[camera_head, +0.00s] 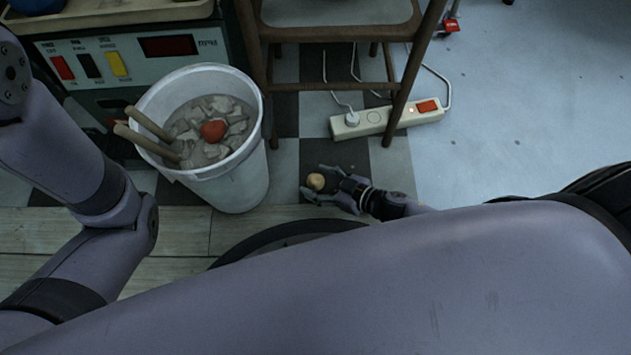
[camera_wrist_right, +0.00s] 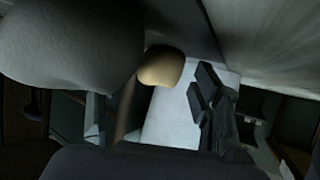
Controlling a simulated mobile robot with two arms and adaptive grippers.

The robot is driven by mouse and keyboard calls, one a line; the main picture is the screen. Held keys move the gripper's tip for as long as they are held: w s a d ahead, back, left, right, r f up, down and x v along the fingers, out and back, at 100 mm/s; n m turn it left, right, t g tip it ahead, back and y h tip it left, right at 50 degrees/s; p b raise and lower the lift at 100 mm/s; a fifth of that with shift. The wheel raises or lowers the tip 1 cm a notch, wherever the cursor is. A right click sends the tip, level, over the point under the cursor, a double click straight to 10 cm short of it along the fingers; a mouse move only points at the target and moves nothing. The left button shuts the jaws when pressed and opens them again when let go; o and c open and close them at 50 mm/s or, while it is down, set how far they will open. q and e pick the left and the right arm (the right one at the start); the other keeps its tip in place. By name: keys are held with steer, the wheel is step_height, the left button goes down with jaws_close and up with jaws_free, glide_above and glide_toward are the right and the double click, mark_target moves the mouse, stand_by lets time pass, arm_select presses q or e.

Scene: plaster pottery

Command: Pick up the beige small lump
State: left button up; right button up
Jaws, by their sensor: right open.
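The beige small lump (camera_head: 316,181) is a small rounded piece over the dark and light checked floor, between the parted fingers of my right gripper (camera_head: 318,184). The right gripper is open, one finger on either side of the lump. In the right wrist view the lump (camera_wrist_right: 161,67) shows ahead, with a dark finger of the gripper (camera_wrist_right: 155,98) to its right. The lump's left part is hidden behind a large grey rounded shape. I cannot tell whether either finger touches it. My left gripper is out of view.
A white bucket (camera_head: 238,183) with pale chunks, a red lump (camera_head: 214,131) and wooden handles stands left of the gripper. A wooden stool (camera_head: 400,90) and a white power strip (camera_head: 372,122) with cables lie beyond.

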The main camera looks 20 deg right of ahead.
steer(key=shift+c, duration=0.6)
steer(key=c, duration=1.2)
